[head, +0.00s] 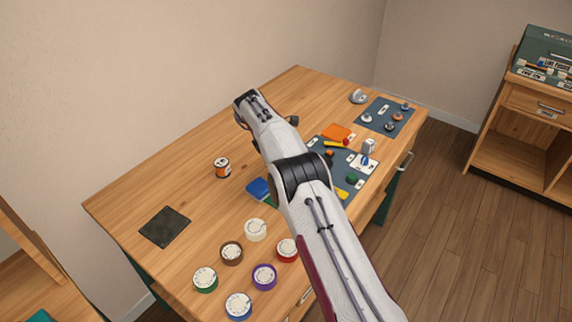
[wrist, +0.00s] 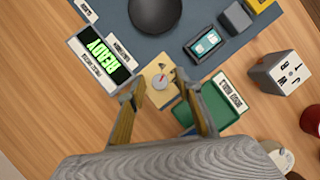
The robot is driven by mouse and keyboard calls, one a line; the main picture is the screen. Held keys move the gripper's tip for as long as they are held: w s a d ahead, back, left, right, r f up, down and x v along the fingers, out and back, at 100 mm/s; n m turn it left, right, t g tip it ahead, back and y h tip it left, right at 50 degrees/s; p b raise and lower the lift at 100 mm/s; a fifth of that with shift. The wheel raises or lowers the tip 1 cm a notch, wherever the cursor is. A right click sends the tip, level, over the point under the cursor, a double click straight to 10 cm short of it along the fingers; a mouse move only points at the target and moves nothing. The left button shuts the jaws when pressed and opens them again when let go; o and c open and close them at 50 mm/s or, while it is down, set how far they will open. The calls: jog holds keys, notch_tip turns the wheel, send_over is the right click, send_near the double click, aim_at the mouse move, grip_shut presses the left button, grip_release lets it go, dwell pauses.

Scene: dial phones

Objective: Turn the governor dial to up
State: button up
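My gripper (wrist: 159,83) is open, with one fingertip on each side of the dial. No clear contact shows, and I cannot tell how high the tips are above the plate. The plate is partly covered by the fingers. In the head view my arm hides the dial and my gripper.
A display reading READY (wrist: 98,56) stands close left of the plate. A dark round object (wrist: 155,12) is above it, a green tray (wrist: 225,116) right, and a grey block (wrist: 279,72) farther right. In the head view, tape rolls (head: 264,276) lie at the bench front.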

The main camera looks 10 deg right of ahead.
grip_shut()
jog(key=shift+n+t, duration=0.4)
jog(key=shift+n, duration=0.8)
jog(key=shift+d+n+t+y, duration=0.1)
jog(key=shift+n+t+y, duration=0.25)
jog(key=shift+n, duration=0.65)
grip_release()
